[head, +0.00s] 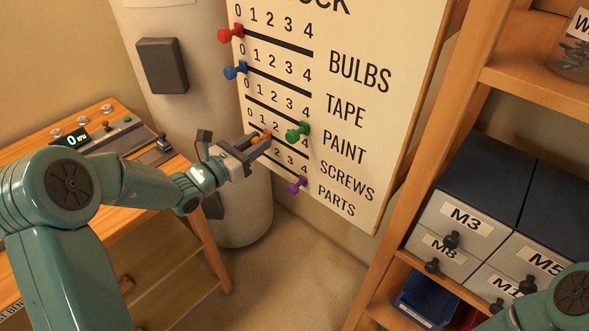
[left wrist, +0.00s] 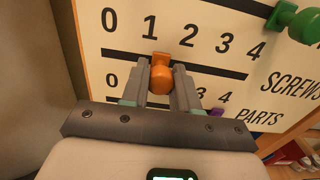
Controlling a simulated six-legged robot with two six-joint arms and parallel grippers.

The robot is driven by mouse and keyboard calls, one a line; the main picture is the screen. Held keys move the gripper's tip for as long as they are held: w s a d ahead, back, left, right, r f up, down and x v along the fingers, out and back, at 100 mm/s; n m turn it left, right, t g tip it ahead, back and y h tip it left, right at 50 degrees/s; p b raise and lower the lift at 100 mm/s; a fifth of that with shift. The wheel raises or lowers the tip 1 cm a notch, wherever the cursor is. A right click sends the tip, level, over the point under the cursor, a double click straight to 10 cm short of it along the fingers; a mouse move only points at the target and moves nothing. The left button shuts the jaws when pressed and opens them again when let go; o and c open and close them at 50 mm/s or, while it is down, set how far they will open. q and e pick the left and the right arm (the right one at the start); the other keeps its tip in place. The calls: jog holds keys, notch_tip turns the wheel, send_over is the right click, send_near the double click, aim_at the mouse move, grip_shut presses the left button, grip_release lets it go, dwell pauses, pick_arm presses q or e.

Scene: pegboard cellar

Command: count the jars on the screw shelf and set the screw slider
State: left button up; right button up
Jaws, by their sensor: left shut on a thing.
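The stock board (head: 345,120) has rows for bulbs, tape, paint, screws and parts, each with numbers 0 to 4 over a slot. My left gripper (head: 258,143) is shut on the orange screw slider (head: 262,137). The left wrist view shows this orange knob (left wrist: 161,79) between the fingers (left wrist: 160,85), just right of the 1 on its row. In the head view, one glass jar (head: 572,58) is partly visible on the wooden shelf at top right, cut off by the edge. Its label is only partly readable. My right gripper is out of view.
Red (head: 231,34) and blue (head: 235,70) knobs sit at 0; the green knob (head: 297,131) is at 4. A purple knob (head: 297,186) is below. Labelled drawers (head: 462,218) stand at right, a bench (head: 100,150) at left, a pale cylinder (head: 170,90) behind.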

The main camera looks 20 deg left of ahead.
pick_arm(q)
jog(key=shift+s+d+b, duration=0.7)
jog(key=shift+d+b, duration=0.1)
jog(key=shift+d, duration=0.85)
jog(key=shift+s+d+b, duration=0.7)
jog(key=shift+d+b, duration=0.05)
jog(key=shift+d, duration=0.95)
jog(key=shift+s+d+b, duration=0.7)
jog(key=shift+d+b, duration=0.1)
jog(key=shift+d, duration=0.85)
jog(key=o, duration=1.6)
jog(key=shift+c, duration=0.2)
jog(key=shift+s, duration=0.25)
send_near(303, 155)
jog(key=shift+b+v, duration=0.4)
jog(key=shift+v, duration=1.65)
